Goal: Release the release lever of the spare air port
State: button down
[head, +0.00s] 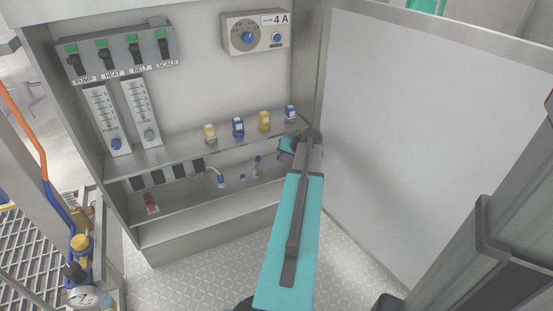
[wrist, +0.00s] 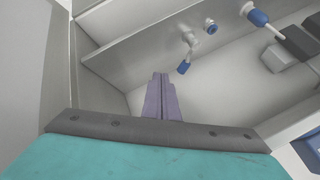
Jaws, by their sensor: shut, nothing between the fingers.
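In the head view, a small metal fitting with blue parts (head: 256,166) stands on the lower back panel of the cabinet, beside a small blue port (head: 243,178). In the wrist view, the same fitting (wrist: 188,45) has a grey body and an arm ending in a blue tip, with the round blue port (wrist: 211,27) next to it. No label is readable, so I cannot tell which is the spare air port. My gripper (wrist: 160,76) is shut and empty, its fingers pointing toward the panel, apart from the fitting. In the head view the gripper (head: 283,156) is small and partly hidden by my arm.
A hose with a blue connector (head: 220,180) is plugged in left of the fittings. Above, a shelf (head: 185,142) carries several blue and yellow small items. A red switch (head: 151,203) sits at lower left. An open white door (head: 410,140) bounds the right side.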

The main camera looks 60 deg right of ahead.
aim_at(256, 163)
jog(key=b+x, duration=0.2)
jog(key=x, duration=0.7)
jog(key=shift+d+b, duration=0.1)
jog(key=shift+b, duration=0.25)
jog(key=w, duration=0.1)
jog(key=w+b, duration=0.1)
jog(key=shift+w+a, duration=0.3)
jog(key=shift+a, duration=0.05)
jog(key=shift+w+a+r, duration=0.2)
jog(key=shift+w+r, duration=0.1)
jog(key=shift+w, duration=0.4)
